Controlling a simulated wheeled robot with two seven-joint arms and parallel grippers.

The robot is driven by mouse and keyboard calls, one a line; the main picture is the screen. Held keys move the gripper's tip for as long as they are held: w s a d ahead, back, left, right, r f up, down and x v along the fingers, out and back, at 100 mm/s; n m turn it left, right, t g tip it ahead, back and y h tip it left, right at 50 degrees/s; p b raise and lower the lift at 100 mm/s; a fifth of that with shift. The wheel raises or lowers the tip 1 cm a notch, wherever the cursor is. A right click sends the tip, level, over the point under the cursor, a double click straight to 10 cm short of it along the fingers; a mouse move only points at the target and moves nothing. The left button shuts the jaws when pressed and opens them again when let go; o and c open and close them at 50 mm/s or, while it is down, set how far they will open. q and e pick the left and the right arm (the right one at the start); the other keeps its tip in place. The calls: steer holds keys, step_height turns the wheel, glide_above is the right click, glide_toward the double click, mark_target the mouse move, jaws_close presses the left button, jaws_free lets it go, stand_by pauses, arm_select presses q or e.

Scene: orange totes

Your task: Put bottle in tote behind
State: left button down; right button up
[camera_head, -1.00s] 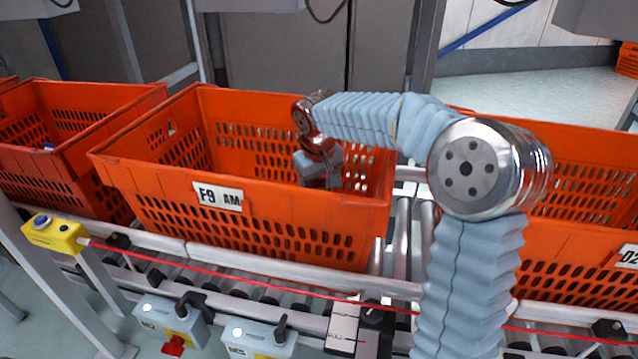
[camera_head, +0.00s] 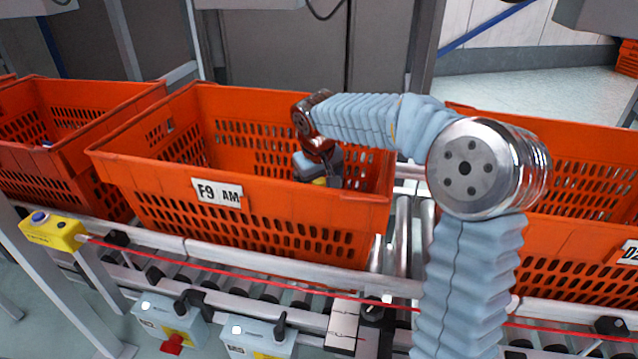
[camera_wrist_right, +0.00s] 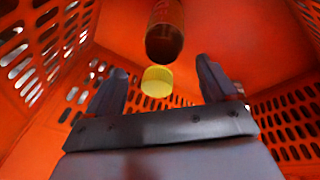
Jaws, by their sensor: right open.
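My right gripper (camera_head: 322,166) is down inside the middle orange tote (camera_head: 165,166), labelled F9 AM, near its right end. In the right wrist view my right gripper (camera_wrist_right: 160,70) has its two fingers spread wide apart. A small yellow patch (camera_head: 320,181) shows under the gripper in the head view. My left gripper is out of view.
Another orange tote (camera_head: 70,150) stands to the left and one (camera_head: 575,235) to the right, partly behind my right arm. The totes stand on a roller conveyor (camera_head: 404,235). Control boxes (camera_head: 258,338) and a red cord run along the front.

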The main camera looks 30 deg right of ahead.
steer(key=shift+r, duration=0.1)
steer(key=shift+r+p, duration=0.4)
steer(key=p+v, duration=0.1)
steer(key=v, duration=1.1)
steer(key=shift+r, duration=0.2)
